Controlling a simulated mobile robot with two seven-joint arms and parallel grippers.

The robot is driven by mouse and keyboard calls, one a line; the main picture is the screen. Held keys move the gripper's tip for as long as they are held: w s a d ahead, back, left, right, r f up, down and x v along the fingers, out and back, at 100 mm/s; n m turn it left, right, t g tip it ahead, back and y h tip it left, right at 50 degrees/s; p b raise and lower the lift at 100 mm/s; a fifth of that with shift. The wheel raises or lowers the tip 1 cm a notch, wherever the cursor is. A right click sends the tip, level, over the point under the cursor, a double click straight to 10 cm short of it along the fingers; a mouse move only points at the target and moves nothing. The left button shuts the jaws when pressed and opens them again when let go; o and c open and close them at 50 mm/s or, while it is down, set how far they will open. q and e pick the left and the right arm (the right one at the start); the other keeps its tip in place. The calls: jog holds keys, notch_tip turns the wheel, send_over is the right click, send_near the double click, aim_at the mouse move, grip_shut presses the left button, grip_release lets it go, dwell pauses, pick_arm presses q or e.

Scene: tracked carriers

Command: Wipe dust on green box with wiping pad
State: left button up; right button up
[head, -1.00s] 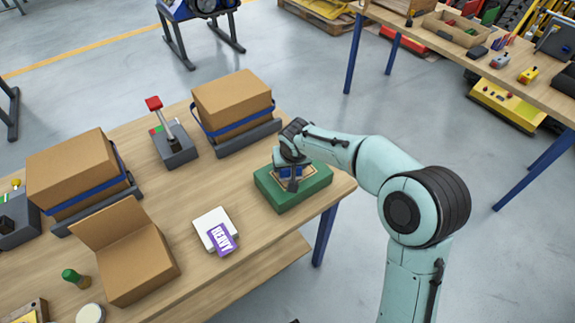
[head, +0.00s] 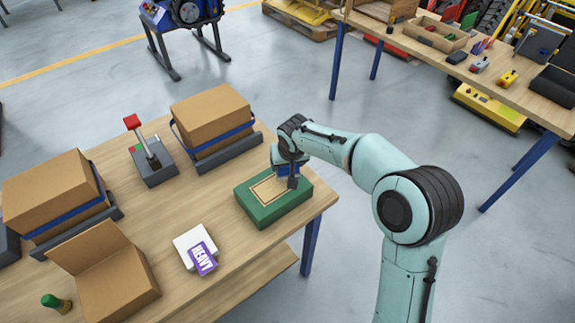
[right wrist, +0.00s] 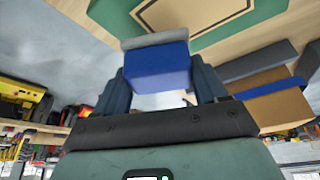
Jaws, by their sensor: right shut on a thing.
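The green box (head: 258,211) lies near the right end of the wooden table. A tan outlined panel (head: 270,188) is on its top, and I cannot make out separate dust on it. My right gripper (head: 288,172) is over the box's far right part, pointing down. It is shut on the wiping pad, a blue block with a grey layer, clear in the right wrist view (right wrist: 157,68). The green box also shows there (right wrist: 235,22), beyond the pad. I cannot tell whether the pad touches the box. My left gripper is out of view.
On the table (head: 235,258) stand two strapped cartons (head: 212,115) (head: 45,190), a red-knobbed lever (head: 150,150), an open cardboard box (head: 112,285), a white block with a purple label (head: 203,257) and a green-capped bottle (head: 55,302). Another table (head: 490,80) is at the back right.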

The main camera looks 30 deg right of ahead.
jog(key=shift+r, duration=0.6)
jog(key=shift+d+r+p, duration=0.1)
jog(key=shift+r+p, duration=0.65)
jog(key=shift+p, duration=0.05)
jog(key=shift+r+p, duration=0.85)
jog(key=shift+r, duration=0.4)
